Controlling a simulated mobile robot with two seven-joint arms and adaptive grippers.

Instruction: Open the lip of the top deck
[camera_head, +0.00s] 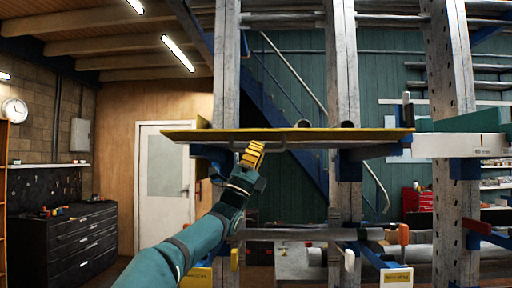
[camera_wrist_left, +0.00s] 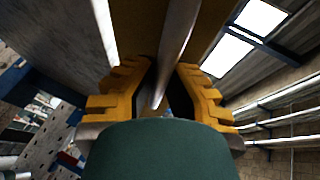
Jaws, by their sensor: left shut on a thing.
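The top deck's lip (camera_head: 330,135) is a long yellow-edged panel seen nearly edge-on across the middle of the head view. It lies about level in front of the grey uprights. A thin metal bar (camera_head: 310,146) runs along under its edge. My left gripper (camera_head: 254,152) reaches up from below, its yellow fingers just under the lip, left of the middle. In the left wrist view the gripper (camera_wrist_left: 158,88) is shut on the grey round bar (camera_wrist_left: 179,28), which passes between its fingers. The exact contact is partly hidden. My right gripper is not in view.
Grey perforated uprights (camera_head: 343,80) stand behind the lip. A lower level carries pipes (camera_head: 290,234) and coloured end stops. A green beam (camera_head: 462,121) lies at the right.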

